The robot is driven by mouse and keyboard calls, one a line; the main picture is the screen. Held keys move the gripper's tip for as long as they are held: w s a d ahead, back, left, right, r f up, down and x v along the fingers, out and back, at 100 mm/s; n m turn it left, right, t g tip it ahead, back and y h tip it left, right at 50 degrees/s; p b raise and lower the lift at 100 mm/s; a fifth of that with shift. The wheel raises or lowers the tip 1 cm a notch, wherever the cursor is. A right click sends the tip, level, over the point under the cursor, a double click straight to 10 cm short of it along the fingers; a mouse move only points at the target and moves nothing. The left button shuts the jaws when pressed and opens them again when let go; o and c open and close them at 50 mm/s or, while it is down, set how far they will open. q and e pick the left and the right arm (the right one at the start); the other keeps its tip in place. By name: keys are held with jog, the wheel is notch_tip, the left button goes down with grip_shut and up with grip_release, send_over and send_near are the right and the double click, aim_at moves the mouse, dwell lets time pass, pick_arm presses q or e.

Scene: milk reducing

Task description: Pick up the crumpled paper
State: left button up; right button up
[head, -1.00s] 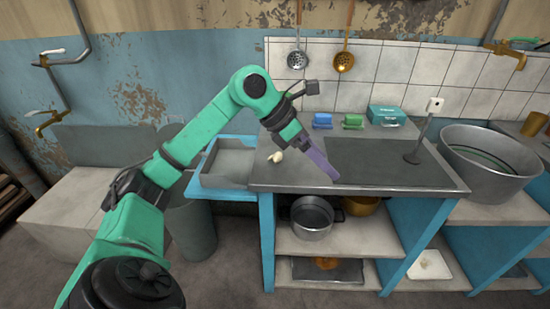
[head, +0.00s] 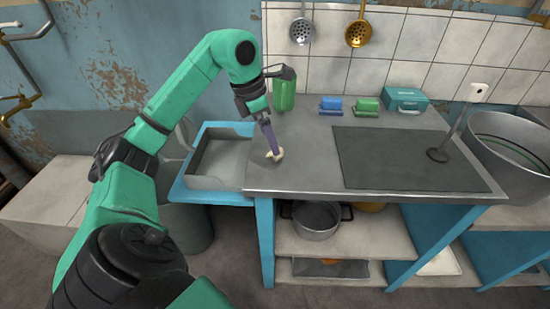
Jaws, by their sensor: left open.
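The crumpled paper (head: 280,154) is a small cream-white lump on the grey metal counter (head: 308,178), near its left end. My left gripper (head: 274,153) comes down from above with its purple fingers pointing at the counter. Its fingertips are right at the paper and partly cover it. The gripper is open; I cannot tell whether the fingers touch the paper or straddle it. My right gripper is not in view.
A grey tray with a blue rim (head: 192,190) adjoins the counter's left end. A green bottle (head: 284,92), blue brush (head: 331,104), green brush (head: 366,106) and teal box (head: 405,98) stand at the back. A dark panel (head: 400,160) covers the counter's right part.

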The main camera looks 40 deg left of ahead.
pick_arm(q)
jog(key=x, duration=0.5)
jog(key=shift+s+f, duration=0.1)
jog(key=shift+f, duration=0.1)
jog(key=shift+a+f, duration=0.1)
jog(key=shift+f, duration=0.15)
jog(key=c, duration=1.4)
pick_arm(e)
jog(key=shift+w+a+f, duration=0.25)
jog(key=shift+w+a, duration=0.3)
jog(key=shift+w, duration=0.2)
